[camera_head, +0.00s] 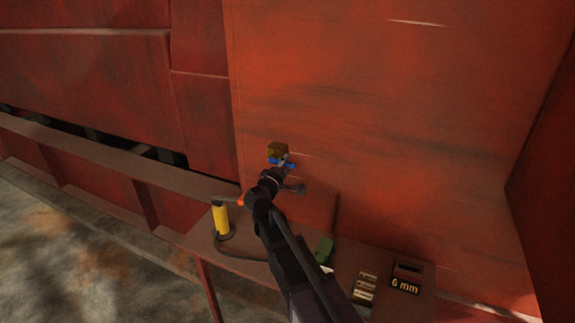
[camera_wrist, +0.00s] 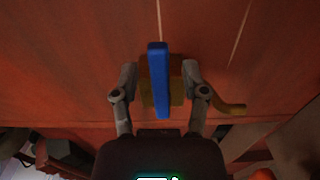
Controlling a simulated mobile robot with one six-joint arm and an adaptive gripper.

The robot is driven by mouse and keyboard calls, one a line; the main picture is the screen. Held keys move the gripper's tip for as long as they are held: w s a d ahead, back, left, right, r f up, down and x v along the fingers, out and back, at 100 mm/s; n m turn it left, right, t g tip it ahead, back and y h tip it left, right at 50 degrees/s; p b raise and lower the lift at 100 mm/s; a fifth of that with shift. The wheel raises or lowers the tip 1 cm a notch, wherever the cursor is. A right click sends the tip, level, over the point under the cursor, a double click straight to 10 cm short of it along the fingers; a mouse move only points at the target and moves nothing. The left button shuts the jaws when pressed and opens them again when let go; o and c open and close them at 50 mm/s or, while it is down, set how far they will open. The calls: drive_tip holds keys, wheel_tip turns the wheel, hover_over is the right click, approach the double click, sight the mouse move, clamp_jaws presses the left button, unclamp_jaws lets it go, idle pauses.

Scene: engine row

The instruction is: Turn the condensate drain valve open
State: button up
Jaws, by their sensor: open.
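The condensate drain valve is a brass block (camera_head: 278,149) on the red engine wall, with a blue lever handle (camera_head: 281,162) in front. In the wrist view the blue handle (camera_wrist: 158,80) stands lengthwise up the picture, in front of the brass body (camera_wrist: 147,88). A curved brass spout (camera_wrist: 232,109) sticks out to the right there. My gripper (camera_wrist: 159,73) is open, with one finger on each side of the handle and visible gaps between. In the head view my gripper (camera_head: 284,172) is at the valve and hides its lower part.
Below the valve a shelf holds a yellow cylinder (camera_head: 221,221) with a dark hose, a green object (camera_head: 324,250), a tray with several pale pieces (camera_head: 365,289) and a box marked 6 mm (camera_head: 407,277). A red rail (camera_head: 100,150) runs along the left.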

drive_tip(key=shift+w+d, duration=0.1)
drive_tip(key=shift+w, duration=0.15)
clamp_jaws()
